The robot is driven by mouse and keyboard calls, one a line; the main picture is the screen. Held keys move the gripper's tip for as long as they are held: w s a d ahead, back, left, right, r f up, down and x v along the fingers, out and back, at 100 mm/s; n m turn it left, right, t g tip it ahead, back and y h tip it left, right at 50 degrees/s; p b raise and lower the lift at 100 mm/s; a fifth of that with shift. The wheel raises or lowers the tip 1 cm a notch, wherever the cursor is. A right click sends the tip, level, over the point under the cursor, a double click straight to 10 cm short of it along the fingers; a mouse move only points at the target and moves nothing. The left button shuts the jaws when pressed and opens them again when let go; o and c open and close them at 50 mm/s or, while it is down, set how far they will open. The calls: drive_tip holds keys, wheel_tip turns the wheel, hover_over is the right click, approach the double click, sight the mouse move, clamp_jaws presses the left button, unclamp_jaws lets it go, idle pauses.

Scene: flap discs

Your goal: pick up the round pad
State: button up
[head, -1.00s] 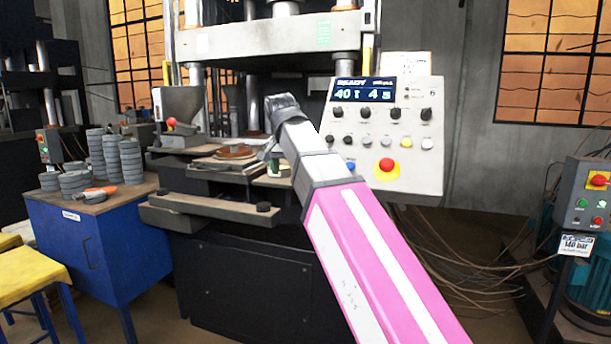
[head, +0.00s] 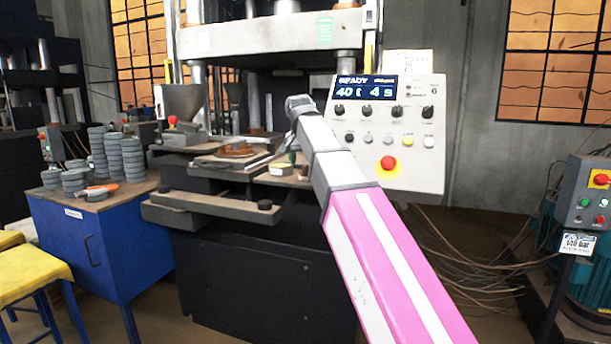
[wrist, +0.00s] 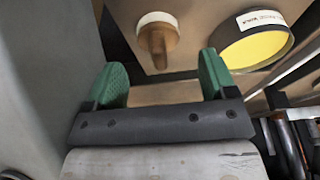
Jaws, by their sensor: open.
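A round, shallow pad with a dark rim, a white label and a yellow face (wrist: 256,48) is at the upper right of the wrist view. In the head view it looks like the small round pale thing (head: 281,169) on the press's front ledge. My gripper (wrist: 162,82) is open, its two green fingers apart with nothing between them. The pad lies beyond and to the right of the right finger, apart from it. In the head view my gripper (head: 290,146) is small and partly hidden by my arm, just above the ledge.
A wooden-handled piece with a round pale end (wrist: 157,35) is beyond the fingers. A brown disc (head: 237,151) lies on the press plate. The control box (head: 388,140) is close right of my arm. Stacked grey discs (head: 124,158) stand on the blue cabinet (head: 92,245) at left.

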sight(306, 165)
drive_tip(key=x, duration=0.4)
drive_tip(key=shift+f, duration=0.15)
drive_tip(key=shift+c, duration=0.3)
drive_tip(key=c, duration=0.9)
drive_tip(key=shift+r, duration=0.55)
drive_tip(key=v, duration=0.3)
drive_tip(key=shift+w+r, duration=0.25)
drive_tip(key=shift+r, duration=0.05)
drive_tip(key=s+a+r, duration=0.6)
drive_tip(key=s+a, duration=0.1)
drive_tip(key=a, duration=0.1)
drive_tip(key=shift+s+a+r, duration=0.2)
drive_tip(key=shift+a+r, duration=0.05)
drive_tip(key=shift+a, duration=0.05)
